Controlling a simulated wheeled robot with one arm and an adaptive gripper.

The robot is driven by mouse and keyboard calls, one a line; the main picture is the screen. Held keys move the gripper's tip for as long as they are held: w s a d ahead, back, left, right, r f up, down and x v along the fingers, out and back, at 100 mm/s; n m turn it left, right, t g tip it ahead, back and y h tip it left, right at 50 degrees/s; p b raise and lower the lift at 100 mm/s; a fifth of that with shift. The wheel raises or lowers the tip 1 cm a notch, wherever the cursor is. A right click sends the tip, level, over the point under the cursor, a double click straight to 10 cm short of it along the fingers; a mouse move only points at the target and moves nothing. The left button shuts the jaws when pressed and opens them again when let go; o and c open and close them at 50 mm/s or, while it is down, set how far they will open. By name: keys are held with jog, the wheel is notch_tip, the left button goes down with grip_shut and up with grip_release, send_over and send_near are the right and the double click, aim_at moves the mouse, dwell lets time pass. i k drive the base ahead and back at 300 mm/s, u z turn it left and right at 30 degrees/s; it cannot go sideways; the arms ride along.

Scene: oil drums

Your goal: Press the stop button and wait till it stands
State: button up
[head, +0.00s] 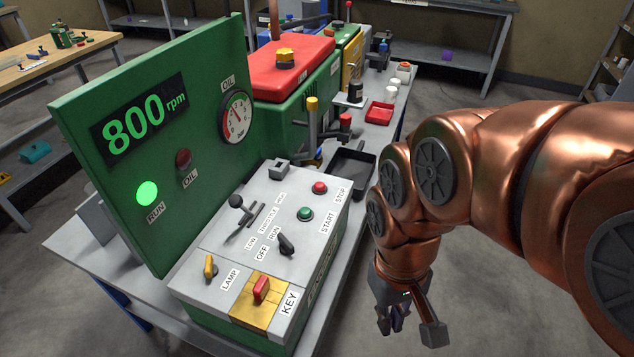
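The red stop button (320,187) sits at the far right of the grey control panel (225,235), beside a label reading STOP. The green start button (305,214) is just in front of it. The green board (75,110) behind shows 800 rpm on its display (140,118), and the green RUN lamp (147,193) is lit. My gripper (393,322) hangs to the right of the panel, lower than its top and apart from the buttons.
The panel also carries a black throttle lever (237,202), a black OFF/RUN switch (286,244), a yellow lamp switch (210,267) and a red key (261,289). Behind it stand a black tray (352,170) and a green engine with a red top (290,65). Floor right of the bench is clear.

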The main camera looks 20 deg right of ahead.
aim_at(319, 186)
jog(key=z, duration=1.25)
jog(key=k, duration=1)
jog(key=u, duration=1.9)
jog(key=i, duration=0.5)
jog(key=z, duration=0.05)
